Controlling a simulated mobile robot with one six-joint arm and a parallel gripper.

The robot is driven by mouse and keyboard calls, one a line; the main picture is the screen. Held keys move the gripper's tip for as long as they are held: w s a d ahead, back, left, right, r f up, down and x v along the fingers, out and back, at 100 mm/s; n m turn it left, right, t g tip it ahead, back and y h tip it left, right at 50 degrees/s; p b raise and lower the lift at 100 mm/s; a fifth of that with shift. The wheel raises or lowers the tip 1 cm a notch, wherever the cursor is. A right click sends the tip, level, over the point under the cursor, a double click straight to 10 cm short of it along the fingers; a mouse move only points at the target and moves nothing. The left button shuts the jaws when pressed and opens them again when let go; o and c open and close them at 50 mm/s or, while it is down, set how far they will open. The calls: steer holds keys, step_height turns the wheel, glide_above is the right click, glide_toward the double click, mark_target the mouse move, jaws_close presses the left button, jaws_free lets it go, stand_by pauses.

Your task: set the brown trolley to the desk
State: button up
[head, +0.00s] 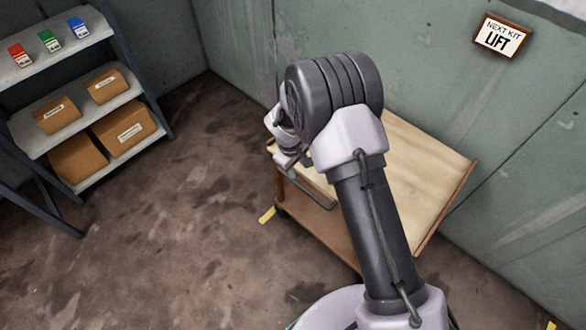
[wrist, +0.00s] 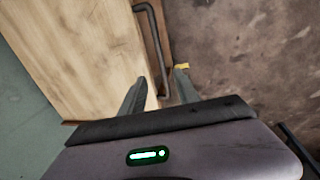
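The brown trolley (head: 425,170) has a pale wooden top, brown edges and a lower shelf, and stands by the green wall. Its top (wrist: 75,50) fills the upper left of the wrist view. A dark bar handle (wrist: 155,48) runs along its side. My gripper (wrist: 160,88) is open, with its two fingers apart and the near end of the handle showing between them. I cannot tell whether the fingers reach down around the bar. In the head view my arm hides part of the trolley and most of the gripper (head: 287,160). No desk is in view.
A shelf rack (head: 85,95) at the left holds cardboard boxes and small red, green and blue items. A sign (head: 502,37) on the wall reads "NEXT KIT LIFT". A yellow floor mark (head: 267,215) lies beside the trolley. The brown floor between rack and trolley is clear.

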mark_target(305, 189)
steer(key=d+f+b, duration=0.1)
steer(key=f, duration=0.4)
steer(key=w+f+b, duration=0.1)
steer(key=f+b, duration=0.1)
steer(key=f, duration=0.4)
steer(key=w+d+f+b, duration=0.1)
steer(key=f+b, duration=0.1)
steer(key=f, duration=0.3)
steer(key=shift+w+d+f, duration=0.15)
steer(key=shift+d, duration=0.15)
jaws_close()
stand_by(0.4)
